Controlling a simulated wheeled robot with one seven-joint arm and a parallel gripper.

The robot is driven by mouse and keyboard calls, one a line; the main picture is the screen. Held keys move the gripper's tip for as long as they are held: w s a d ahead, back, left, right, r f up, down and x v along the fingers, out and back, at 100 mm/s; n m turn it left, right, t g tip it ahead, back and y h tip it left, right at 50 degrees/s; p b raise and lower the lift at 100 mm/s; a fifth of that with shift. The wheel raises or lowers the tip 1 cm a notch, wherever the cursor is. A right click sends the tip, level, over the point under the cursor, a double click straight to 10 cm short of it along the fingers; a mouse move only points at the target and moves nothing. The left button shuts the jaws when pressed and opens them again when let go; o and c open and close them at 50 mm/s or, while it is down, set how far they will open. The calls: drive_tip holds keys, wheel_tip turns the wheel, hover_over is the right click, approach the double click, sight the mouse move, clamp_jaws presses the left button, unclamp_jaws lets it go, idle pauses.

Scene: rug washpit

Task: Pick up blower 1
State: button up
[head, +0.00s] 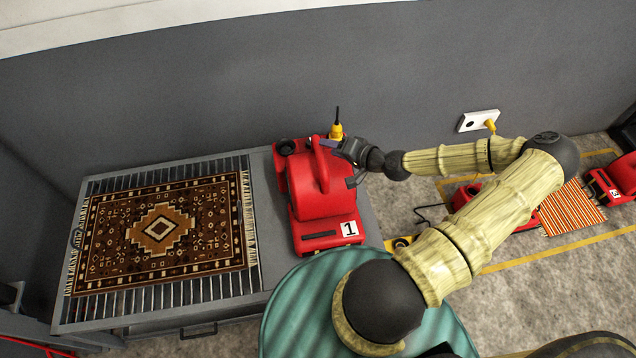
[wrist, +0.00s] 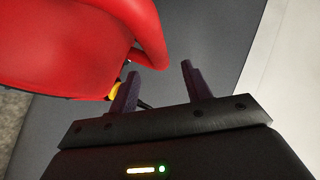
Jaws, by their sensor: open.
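Blower 1 (head: 318,190) is a red machine with a white label "1" on its front and a raised red handle on top. It stands on the right end of the grey bench. My gripper (head: 335,144) is at the blower's upper right, close to the handle. In the wrist view the two dark fingers of my gripper (wrist: 158,75) are apart with nothing between them. The blower's red body (wrist: 70,40) and handle (wrist: 150,40) lie to the left and just beyond the fingertips. Contact with the handle cannot be told.
A patterned rug (head: 160,230) lies on the slatted rack left of the blower. A yellow plug (head: 337,131) with a black cable stands behind the blower. A wall socket (head: 478,121) is at the right. More red machines (head: 614,180) and a striped mat (head: 572,208) are on the floor.

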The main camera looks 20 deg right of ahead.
drive_tip(key=x, duration=0.5)
drive_tip(key=shift+s+a+f, duration=0.1)
drive_tip(key=shift+a, duration=0.05)
clamp_jaws()
idle(0.4)
idle(1.0)
drive_tip(key=shift+r, duration=0.3)
